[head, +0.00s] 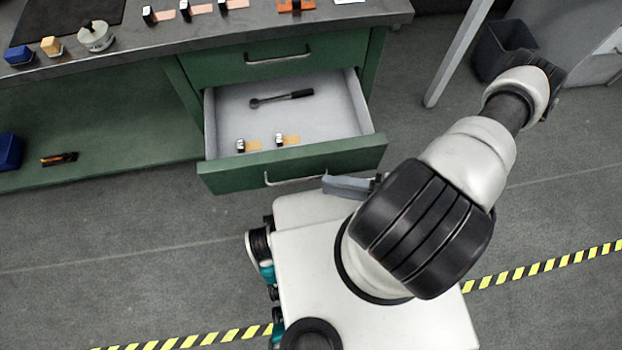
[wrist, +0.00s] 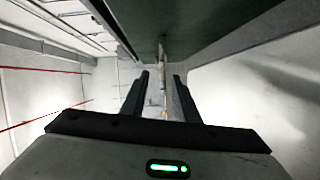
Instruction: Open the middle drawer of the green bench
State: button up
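The green bench (head: 180,32) stands at the upper left in the head view. Its top drawer (head: 225,72) is shut. The drawer below it (head: 340,157), apparently the middle one, is pulled well out, showing its grey inside. Its metal handle (head: 280,183) runs along the front. Anything lower is hidden. My gripper (wrist: 160,82) shows in the wrist view with its fingers apart, and the thin handle (wrist: 162,50) appears edge-on in line with the gap. I cannot tell if they touch. In the head view my arm mostly hides the gripper, close to the handle's right end.
The open drawer holds a ratchet-like tool (head: 282,98) and two small items with orange tags. Small parts lie on the worktop (head: 130,38). A table leg (head: 460,55) and dark bin (head: 502,48) stand to the right. Floor (head: 100,240) at the left is clear.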

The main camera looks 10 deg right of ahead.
jog(key=v, duration=0.7)
jog(key=shift+d, duration=0.15)
dwell(0.3)
